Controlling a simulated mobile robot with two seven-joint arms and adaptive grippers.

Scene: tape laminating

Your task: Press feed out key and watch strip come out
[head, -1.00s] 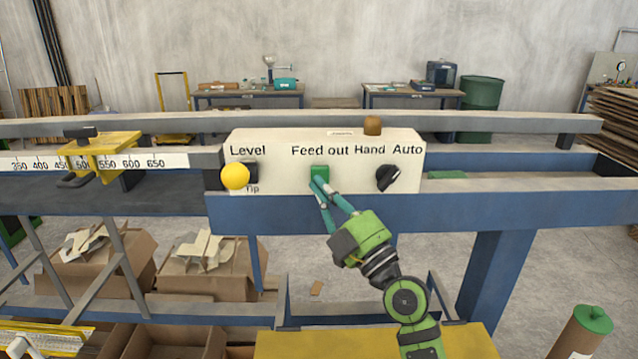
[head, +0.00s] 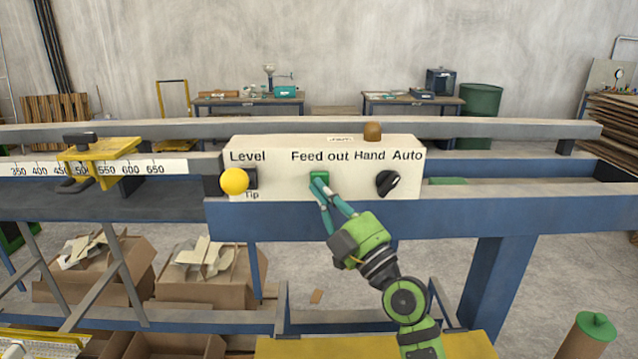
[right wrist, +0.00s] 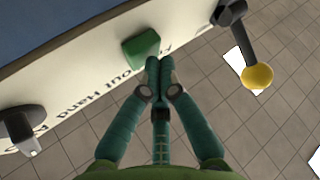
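The green feed out key (head: 319,178) sits on the white control panel (head: 285,186), under the words "Feed out". My right gripper (head: 319,183) is shut and empty, with its teal fingertips together at the key's lower edge. In the right wrist view the fingertips (right wrist: 159,62) lie right beside the green key (right wrist: 141,46). They look to be touching or almost touching it; I cannot tell whether the key is pushed in. No strip coming out can be made out. My left gripper is not in view.
A yellow-knobbed lever (head: 235,181) is left of the key, and a black Hand/Auto switch (head: 390,183) is right of it. A blue beam (head: 500,216) runs below the panel. A yellow clamp (head: 100,150) sits on the ruler rail at left.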

